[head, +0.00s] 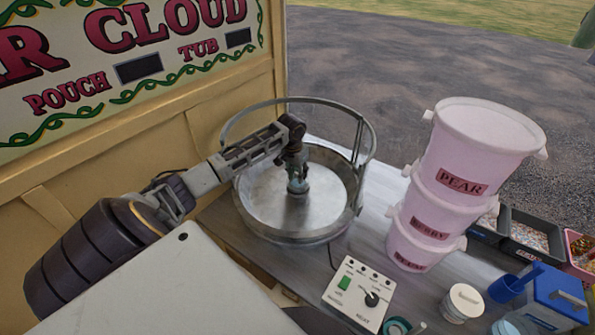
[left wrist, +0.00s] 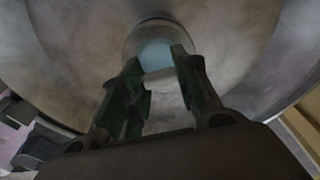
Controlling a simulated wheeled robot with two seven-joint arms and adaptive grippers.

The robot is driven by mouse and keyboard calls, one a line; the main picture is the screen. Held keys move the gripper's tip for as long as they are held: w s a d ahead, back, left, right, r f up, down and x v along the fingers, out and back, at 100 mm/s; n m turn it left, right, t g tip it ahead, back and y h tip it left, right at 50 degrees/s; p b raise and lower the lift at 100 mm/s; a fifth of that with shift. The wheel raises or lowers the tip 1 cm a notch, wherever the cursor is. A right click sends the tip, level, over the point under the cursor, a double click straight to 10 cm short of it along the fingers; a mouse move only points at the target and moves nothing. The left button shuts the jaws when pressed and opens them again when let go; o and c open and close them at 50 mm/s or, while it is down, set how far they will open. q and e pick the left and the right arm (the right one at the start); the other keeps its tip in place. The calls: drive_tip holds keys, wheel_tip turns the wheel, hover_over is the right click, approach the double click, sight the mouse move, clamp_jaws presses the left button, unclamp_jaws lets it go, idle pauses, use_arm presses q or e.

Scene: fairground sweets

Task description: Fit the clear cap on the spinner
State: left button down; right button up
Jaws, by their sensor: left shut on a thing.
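The floss pan (head: 290,210) is a round metal bowl with a raised hoop rim. The spinner (head: 297,193) is at its middle, largely hidden beneath my left gripper (head: 296,172). The gripper points down over it, shut on a small pale, see-through piece, which looks like the clear cap (left wrist: 158,82). In the left wrist view the two fingers sit on either side of it, with a bluish round top (left wrist: 155,52) just beyond. I cannot tell whether the cap is seated on the spinner or held just above it. My right gripper is not in view.
The pan's hoop (head: 368,130) rises around the gripper. A control box (head: 358,293) with a knob stands in front. Stacked pink tubs (head: 480,140) stand to the right. A white-lidded jar (head: 463,301) and blue box (head: 556,292) are front right. A sign wall (head: 130,60) is behind left.

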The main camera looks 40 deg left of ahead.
use_arm(q)
drive_tip(key=shift+f, duration=0.1)
idle(0.5)
drive_tip(key=shift+c, duration=2.1)
unclamp_jaws()
drive_tip(key=shift+r, duration=3)
